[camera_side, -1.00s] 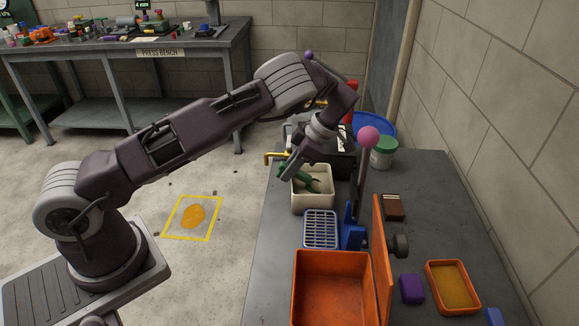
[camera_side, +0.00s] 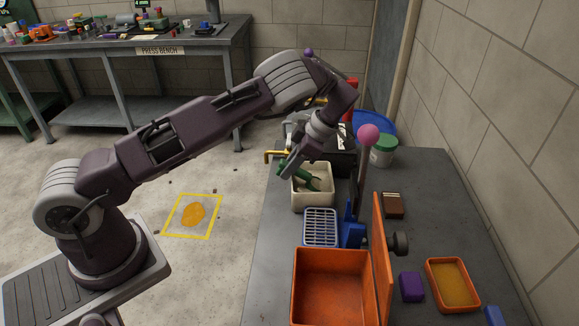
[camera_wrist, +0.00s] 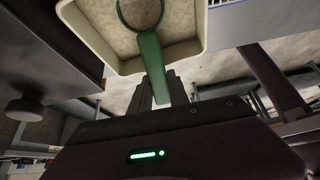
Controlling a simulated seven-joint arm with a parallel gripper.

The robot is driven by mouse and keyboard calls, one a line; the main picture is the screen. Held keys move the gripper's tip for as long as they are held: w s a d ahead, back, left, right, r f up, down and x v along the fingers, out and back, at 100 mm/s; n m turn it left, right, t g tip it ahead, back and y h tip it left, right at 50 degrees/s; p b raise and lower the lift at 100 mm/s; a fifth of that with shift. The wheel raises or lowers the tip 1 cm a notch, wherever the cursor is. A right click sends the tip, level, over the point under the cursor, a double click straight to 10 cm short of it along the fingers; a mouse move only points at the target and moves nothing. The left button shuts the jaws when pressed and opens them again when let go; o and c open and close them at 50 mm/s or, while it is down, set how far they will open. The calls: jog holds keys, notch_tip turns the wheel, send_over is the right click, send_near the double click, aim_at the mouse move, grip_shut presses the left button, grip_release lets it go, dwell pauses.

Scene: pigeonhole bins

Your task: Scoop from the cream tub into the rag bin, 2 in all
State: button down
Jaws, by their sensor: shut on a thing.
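The cream tub (camera_side: 312,203) stands on the grey bench, open at the top, with pale grainy stuff inside. It also fills the top of the wrist view (camera_wrist: 192,49). My gripper (camera_side: 291,171) is over the tub's left rim, shut on the handle of a green scoop (camera_side: 313,183). In the wrist view the scoop (camera_wrist: 150,58) reaches into the tub, its round head over or in the pale stuff; I cannot tell how full it is. A large open orange bin (camera_side: 335,285) stands nearer the front. No label shows whether it is the rag bin.
A blue grid-topped basket (camera_side: 320,228) sits between tub and orange bin. An upright orange panel (camera_side: 381,260) and a lever with a pink knob (camera_side: 368,133) rise on the right. A green-lidded pot (camera_side: 383,151) stands behind. An orange tray (camera_side: 453,285) and purple block (camera_side: 411,287) lie right.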

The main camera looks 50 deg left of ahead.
aim_at(282, 160)
jog(key=shift+r, duration=0.1)
jog(key=r, duration=0.1)
jog(key=s+a+r+t+h, duration=0.1)
jog(key=r+t+h, duration=0.1)
jog(key=r, duration=0.1)
jog(key=shift+s+a+r, duration=0.1)
jog(key=shift+s+a, duration=0.1)
jog(key=shift+s+a+r+t+h, duration=0.25)
jog(key=shift+r+t+h, duration=0.15)
jog(key=shift+t+h, duration=0.2)
jog(key=shift+s+a+r+t+h, duration=0.2)
jog(key=shift+r+t+h, duration=0.2)
jog(key=shift+t+h, duration=0.15)
